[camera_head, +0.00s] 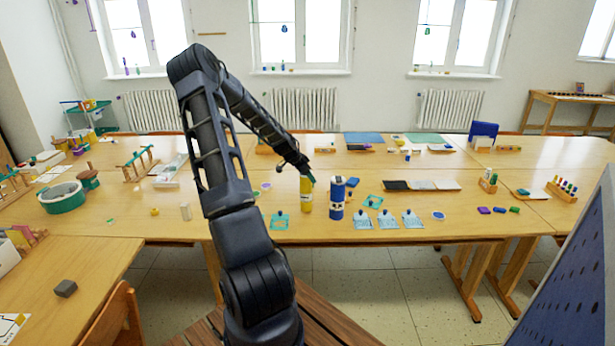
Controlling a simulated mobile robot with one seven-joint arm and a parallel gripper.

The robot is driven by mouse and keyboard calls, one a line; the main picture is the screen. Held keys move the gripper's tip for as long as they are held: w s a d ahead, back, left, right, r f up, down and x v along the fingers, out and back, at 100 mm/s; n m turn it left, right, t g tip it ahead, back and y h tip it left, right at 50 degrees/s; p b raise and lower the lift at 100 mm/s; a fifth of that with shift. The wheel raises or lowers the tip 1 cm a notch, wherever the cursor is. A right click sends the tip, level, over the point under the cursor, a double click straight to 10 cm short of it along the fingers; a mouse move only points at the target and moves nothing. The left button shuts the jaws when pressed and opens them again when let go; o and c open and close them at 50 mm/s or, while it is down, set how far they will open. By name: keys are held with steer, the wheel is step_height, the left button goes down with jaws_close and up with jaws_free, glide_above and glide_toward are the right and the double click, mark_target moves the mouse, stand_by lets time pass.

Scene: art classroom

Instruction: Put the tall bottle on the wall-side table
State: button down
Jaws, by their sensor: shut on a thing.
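A tall yellow bottle (306,196) with a greenish top is upright at the front middle of the long wooden table (390,230). My gripper (308,178) reaches down over the bottle's top and is shut on it. The gripper's fingers are small and partly hidden. I cannot tell whether the bottle's base touches the table. A blue and white bottle (337,198) stands upright just right of it, with a small gap. A wooden table (548,96) stands against the wall at the far right, with small items on it.
Teal-edged cards (280,221) and pale blue cards (388,222) lie near the bottles. A teal tub (62,197) stands at the left. A blue perforated panel (575,270) blocks the right foreground. Bare tabletop shows at front right.

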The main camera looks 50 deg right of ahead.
steer(key=shift+f, duration=0.1)
steer(key=shift+c, duration=1.9)
jaws_free()
steer(key=v, duration=1.2)
steer(key=s+a+r+n+t+y, duration=0.1)
steer(key=a+r+n+t+y, duration=0.3)
steer(key=a, duration=1.2)
steer(key=s+a+r+n+y, duration=0.15)
steer(key=a+r+n, duration=0.6)
steer(key=a, duration=0.75)
steer(key=s+a+r+n+t, duration=0.1)
steer(key=s+a+r+n, duration=0.3)
steer(key=s+a, duration=0.4)
steer(key=s+a+r+n+t, duration=0.1)
steer(key=s+a+r+n, duration=0.3)
steer(key=s+a, duration=0.5)
steer(key=a+n+y, duration=0.1)
steer(key=a, duration=0.3)
steer(key=shift+s+n, duration=0.3)
steer(key=shift+n, duration=0.05)
